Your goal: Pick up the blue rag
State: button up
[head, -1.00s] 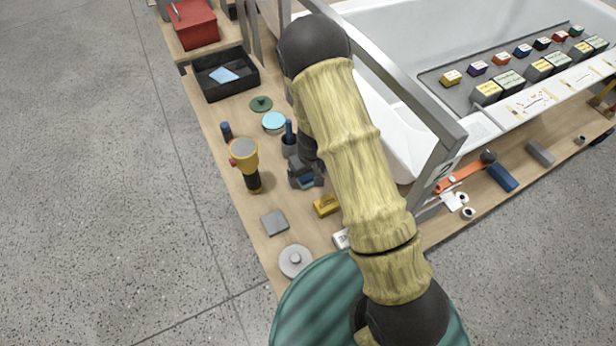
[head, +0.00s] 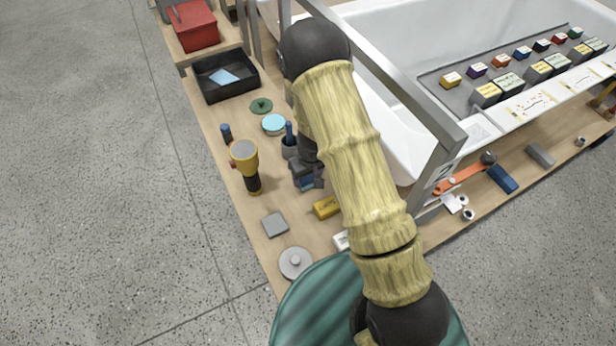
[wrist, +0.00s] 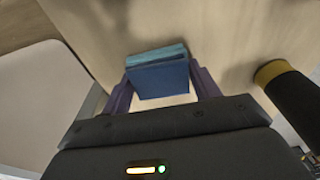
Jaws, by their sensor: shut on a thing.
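My gripper (wrist: 160,90) is shut on the blue rag (wrist: 160,77), a folded, block-like piece with a lighter blue upper layer, held between the two fingertips in the wrist view. In the head view, my gripper (head: 308,180) is low over the wooden board, partly hidden by my arm, and a small bit of the blue rag (head: 306,184) shows at its fingers. I cannot tell whether the rag touches the board.
A black tray (head: 240,91) with a light blue piece is farther back. The white tub (head: 390,130) is to the right.

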jog(key=shift+r, duration=0.1)
notch_tip(320, 180, up, 10)
jog(key=shift+f+p, duration=0.1)
jog(key=shift+p, duration=1)
jog(key=o, duration=0.4)
jog(key=shift+c, duration=1.1)
